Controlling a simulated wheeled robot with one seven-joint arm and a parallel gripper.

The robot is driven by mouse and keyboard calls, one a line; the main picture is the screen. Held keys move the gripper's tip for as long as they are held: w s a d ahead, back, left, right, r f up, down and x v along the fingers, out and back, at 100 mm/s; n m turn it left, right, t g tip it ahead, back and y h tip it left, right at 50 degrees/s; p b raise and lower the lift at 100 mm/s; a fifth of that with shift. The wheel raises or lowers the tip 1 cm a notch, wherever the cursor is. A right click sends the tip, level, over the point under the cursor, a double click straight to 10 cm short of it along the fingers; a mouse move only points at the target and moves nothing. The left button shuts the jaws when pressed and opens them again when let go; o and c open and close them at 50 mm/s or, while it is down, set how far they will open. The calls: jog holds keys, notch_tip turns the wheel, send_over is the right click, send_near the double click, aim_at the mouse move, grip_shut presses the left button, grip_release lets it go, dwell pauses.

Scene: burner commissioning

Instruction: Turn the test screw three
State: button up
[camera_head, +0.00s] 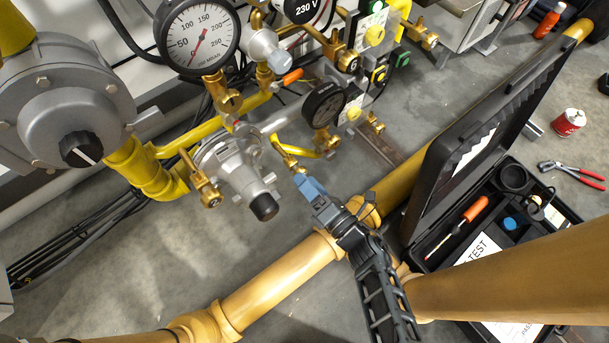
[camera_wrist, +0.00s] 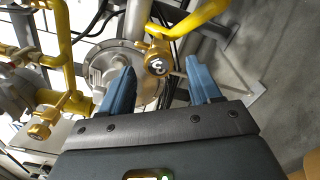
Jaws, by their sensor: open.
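My gripper (camera_head: 306,188) is open, its blue fingers pointing at a brass fitting (camera_head: 288,158) on a yellow pipe. In the wrist view, a brass fitting (camera_wrist: 157,58) with a round dark, marked end shows between and beyond the open fingers (camera_wrist: 161,72). Its mark is too small to read surely, so I cannot tell if it is test screw three. Nothing is held and I see no contact. Other brass fittings stand at the regulator's left (camera_head: 208,190) and below the large gauge (camera_head: 227,97); one near the upper middle (camera_head: 350,62) also bears a mark.
A silver regulator (camera_head: 240,170) with a black knob lies left of my gripper. A small dark gauge (camera_head: 324,104) is close above it. A thick yellow pipe (camera_head: 275,285) runs below. An open black case (camera_head: 455,150) stands at right. Pliers (camera_head: 575,172) lie on the floor.

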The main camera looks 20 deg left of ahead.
jog(key=p+v, duration=0.1)
jog(key=v, duration=0.4)
jog(key=shift+s+d+p, duration=0.15)
jog(key=shift+d+p, duration=0.15)
jog(key=s+d+r+m+t+h, duration=0.4)
jog(key=s+d+r+m+h, duration=0.25)
jog(key=s+d+m, duration=0.45)
jog(key=s+d+r+m+t+h, duration=0.3)
jog(key=s+d+r+m+h, duration=0.35)
jog(key=m, duration=0.65)
jog(key=s+d+r+m+h, duration=0.1)
jog(key=s+d+r+m, duration=0.25)
jog(key=r, duration=0.25)
jog(key=s+d+r+m+g+h, duration=0.1)
jog(key=s+d+r+m, duration=0.25)
jog(key=r, duration=0.25)
jog(key=s+d+r+m, duration=0.3)
jog(key=s+r+m, duration=0.1)
jog(key=r+m, duration=0.15)
notch_tip(320, 180, up, 32)
jog(key=p, duration=3.2)
jog(key=shift+w+d+n, duration=0.15)
jog(key=shift+w+n, duration=0.1)
jog(key=shift+n, duration=0.2)
